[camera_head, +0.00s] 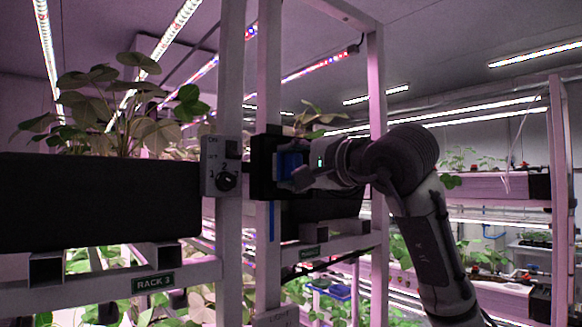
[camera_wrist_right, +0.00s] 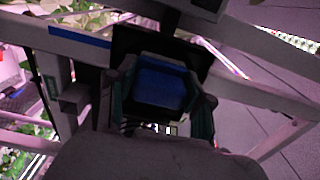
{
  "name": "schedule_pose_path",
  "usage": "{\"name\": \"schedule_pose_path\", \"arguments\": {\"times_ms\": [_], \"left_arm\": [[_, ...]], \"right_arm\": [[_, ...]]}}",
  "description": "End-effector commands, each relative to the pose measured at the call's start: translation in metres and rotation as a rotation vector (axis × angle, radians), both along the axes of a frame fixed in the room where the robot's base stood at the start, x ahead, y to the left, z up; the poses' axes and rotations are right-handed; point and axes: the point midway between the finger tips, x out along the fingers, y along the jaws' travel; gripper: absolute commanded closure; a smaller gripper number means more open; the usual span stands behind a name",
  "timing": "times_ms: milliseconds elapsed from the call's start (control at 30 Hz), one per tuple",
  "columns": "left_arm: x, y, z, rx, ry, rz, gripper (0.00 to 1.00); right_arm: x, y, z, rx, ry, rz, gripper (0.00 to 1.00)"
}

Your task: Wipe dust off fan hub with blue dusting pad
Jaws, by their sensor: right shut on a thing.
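My right gripper (camera_head: 296,174) reaches in from the right in the head view and is shut on the blue dusting pad (camera_head: 290,163). In the right wrist view the blue pad (camera_wrist_right: 160,84) sits between the two fingers of the gripper (camera_wrist_right: 160,100). The pad is against or just in front of a black square fan housing (camera_head: 262,165) on a white rack post. The fan hub is hidden behind the pad, and I cannot tell whether the pad touches it. My left gripper is not in view.
A grey control box with a dial (camera_head: 222,166) is on the post just left of the fan. A black planter (camera_head: 100,200) with leafy plants stands at left above the RACK 3 label (camera_head: 153,282). Another rack (camera_head: 500,187) stands at right.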

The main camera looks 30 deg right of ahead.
Motion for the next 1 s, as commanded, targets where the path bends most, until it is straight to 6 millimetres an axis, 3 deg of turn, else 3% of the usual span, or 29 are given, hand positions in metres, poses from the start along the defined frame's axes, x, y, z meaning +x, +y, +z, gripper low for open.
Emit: {"name": "schedule_pose_path", "arguments": {"times_ms": [1000], "left_arm": [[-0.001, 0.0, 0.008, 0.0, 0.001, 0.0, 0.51]], "right_arm": [[0.017, -0.001, 0.0, 0.001, 0.001, -0.001, 0.76]]}}
